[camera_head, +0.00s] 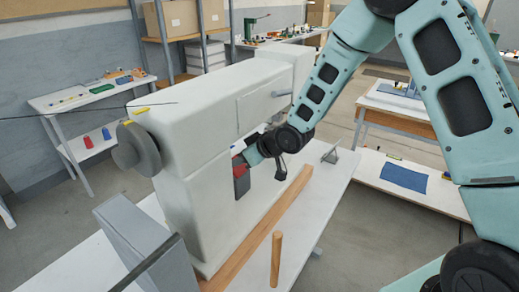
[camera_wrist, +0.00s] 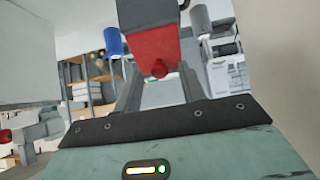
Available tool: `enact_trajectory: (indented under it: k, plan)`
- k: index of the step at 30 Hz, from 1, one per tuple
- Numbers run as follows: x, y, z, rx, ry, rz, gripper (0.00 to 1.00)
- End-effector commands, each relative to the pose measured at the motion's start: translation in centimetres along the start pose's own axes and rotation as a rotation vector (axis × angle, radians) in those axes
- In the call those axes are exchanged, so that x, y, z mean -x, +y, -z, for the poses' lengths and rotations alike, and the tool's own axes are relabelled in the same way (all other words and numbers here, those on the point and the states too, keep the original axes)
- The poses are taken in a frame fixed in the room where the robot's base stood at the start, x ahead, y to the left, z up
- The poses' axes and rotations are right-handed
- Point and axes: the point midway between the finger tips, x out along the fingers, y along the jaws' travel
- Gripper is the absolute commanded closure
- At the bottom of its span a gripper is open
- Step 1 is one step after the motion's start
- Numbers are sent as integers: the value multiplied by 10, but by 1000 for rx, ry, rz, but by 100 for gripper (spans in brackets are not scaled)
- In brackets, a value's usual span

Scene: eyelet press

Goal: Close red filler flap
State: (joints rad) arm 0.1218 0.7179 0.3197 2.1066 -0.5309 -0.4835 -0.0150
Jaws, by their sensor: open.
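The red filler flap (camera_head: 239,166) is on the near side of the large white press (camera_head: 207,95), partly hidden behind my gripper in the head view. In the wrist view the red flap (camera_wrist: 152,48) hangs below a dark grey block, with a round red knob (camera_wrist: 159,70) at its lower edge. My gripper (camera_head: 246,158) is close in front of the flap. In the wrist view the fingers of my gripper (camera_wrist: 159,80) are apart, one on each side of the knob, with nothing held. I cannot tell whether the fingers touch the flap, or its exact angle.
A wooden rail (camera_head: 262,227) runs along the white bench top, with an upright wooden peg (camera_head: 276,258) in front. A grey box-like part (camera_head: 140,235) stands at the lower left. A small grey bracket (camera_head: 331,154) stands at the bench's right end.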

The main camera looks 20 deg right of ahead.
Motion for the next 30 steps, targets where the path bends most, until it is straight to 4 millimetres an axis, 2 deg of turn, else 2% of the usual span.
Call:
enact_trajectory:
  k: [18, 24, 30]
  plan:
    - [135, 2, 1, 0, 0, -5, 59]
    - [159, 1, 1, 0, 1, -3, 59]
    - [165, 0, 0, -1, 0, -1, 59]
